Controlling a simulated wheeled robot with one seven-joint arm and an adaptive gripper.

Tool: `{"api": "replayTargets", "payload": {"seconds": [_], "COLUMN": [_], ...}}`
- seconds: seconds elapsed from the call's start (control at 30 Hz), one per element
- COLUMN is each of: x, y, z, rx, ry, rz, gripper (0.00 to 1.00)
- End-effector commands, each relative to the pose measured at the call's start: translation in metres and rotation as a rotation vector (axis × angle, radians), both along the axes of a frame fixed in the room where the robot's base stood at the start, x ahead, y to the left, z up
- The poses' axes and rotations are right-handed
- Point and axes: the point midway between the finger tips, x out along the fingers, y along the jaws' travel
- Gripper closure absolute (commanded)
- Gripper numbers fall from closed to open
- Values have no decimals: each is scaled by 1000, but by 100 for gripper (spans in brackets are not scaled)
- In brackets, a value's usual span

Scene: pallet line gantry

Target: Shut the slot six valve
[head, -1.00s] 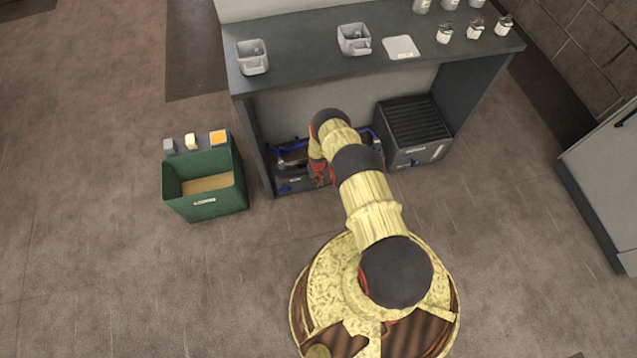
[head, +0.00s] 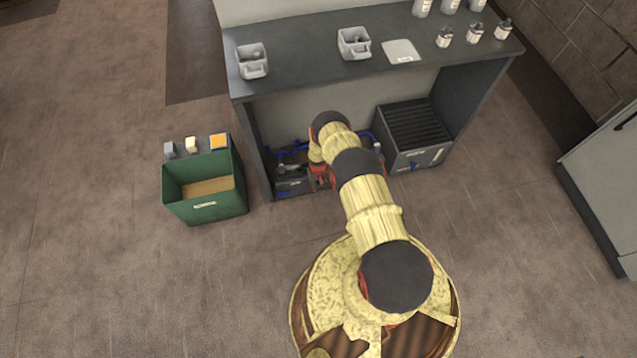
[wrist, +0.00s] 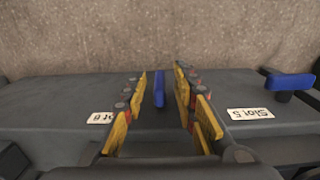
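In the wrist view a narrow blue valve handle (wrist: 159,89) stands between the fingers of my gripper (wrist: 160,95). The handle points away from the camera, along the fingers. My gripper is open, with its yellow fingers on either side of the handle and a gap visible on both sides. A white label (wrist: 100,118) lies left of the handle; the left finger covers part of it and its number is unclear. A second blue handle (wrist: 290,82) lies crosswise at the right, near an upside-down label reading Slot 5 (wrist: 250,113). In the head view my arm hides the gripper's fingertips.
The dark bench (head: 300,72) overhangs the low valve area. A black slatted box (head: 412,138) stands under it at the right. A green bin (head: 208,207) stands on the floor at the left. Grey containers and several bottles sit on the benchtop. The floor in front is open.

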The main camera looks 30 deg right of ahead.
Motion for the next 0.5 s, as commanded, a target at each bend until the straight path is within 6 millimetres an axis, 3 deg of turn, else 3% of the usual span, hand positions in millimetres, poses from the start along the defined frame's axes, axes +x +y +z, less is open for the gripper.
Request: {"api": "replayTargets", "payload": {"seconds": [0.5], "x": [2], "y": [1], "z": [67], "rx": [-1], "ry": [-2], "rz": [0], "gripper": [72]}}
